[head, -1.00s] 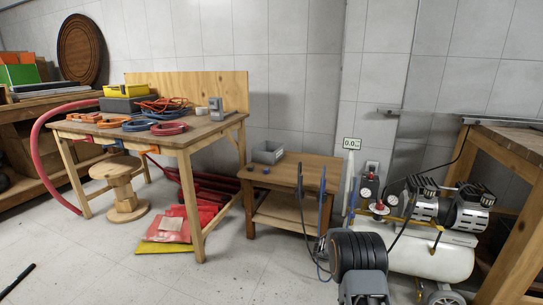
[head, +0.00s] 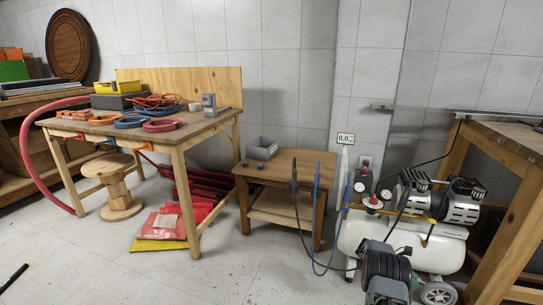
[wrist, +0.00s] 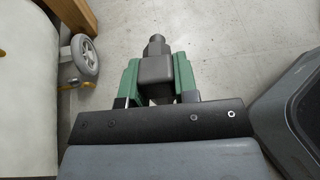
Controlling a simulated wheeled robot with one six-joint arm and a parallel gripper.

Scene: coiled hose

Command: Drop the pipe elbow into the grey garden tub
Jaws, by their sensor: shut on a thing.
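The pipe elbow (wrist: 155,67) is a dark grey piece in the wrist view, with a narrower round end pointing away from me. My gripper (wrist: 154,78) has green fingers shut on its two sides, and it hangs above the pale floor. I cannot make out the fingers or the elbow in the head view. The grey garden tub (head: 261,153) is a small open-topped box at the back left of the low wooden table (head: 296,166). Its inside is only partly visible. It does not show in the wrist view.
Small dark pieces (head: 259,167) lie in front of the tub. Black and blue hoses (head: 317,180) hang before the low table's right side. A white compressor (head: 430,247) stands at right; its wheel (wrist: 84,55) shows in the wrist view. A cluttered workbench (head: 172,142) stands left.

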